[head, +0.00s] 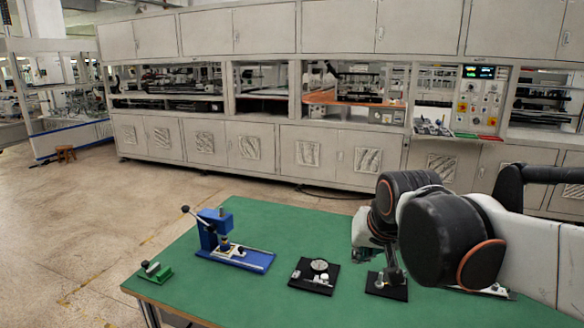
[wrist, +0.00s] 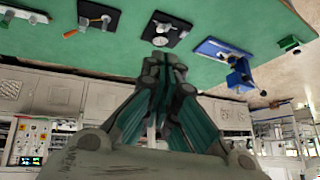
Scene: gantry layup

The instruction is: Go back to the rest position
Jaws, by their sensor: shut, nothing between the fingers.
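My gripper (wrist: 165,62) is shut and empty in the wrist view, its two dark fingers together. It is in the air above the green table (head: 300,215), clear of the things on it. In the head view my gripper (head: 368,238) shows only in part at the left end of my arm, and the black joint housings hide the rest. It appears above a small black plate (head: 398,293) with a metal part standing on it.
A blue press-like fixture (head: 235,252), a small green fixture (head: 152,272) and a black plate with a round dial (head: 314,275) stand left of my arm. Grey cabinets and machines (head: 265,85) line the back. The table's far middle is bare.

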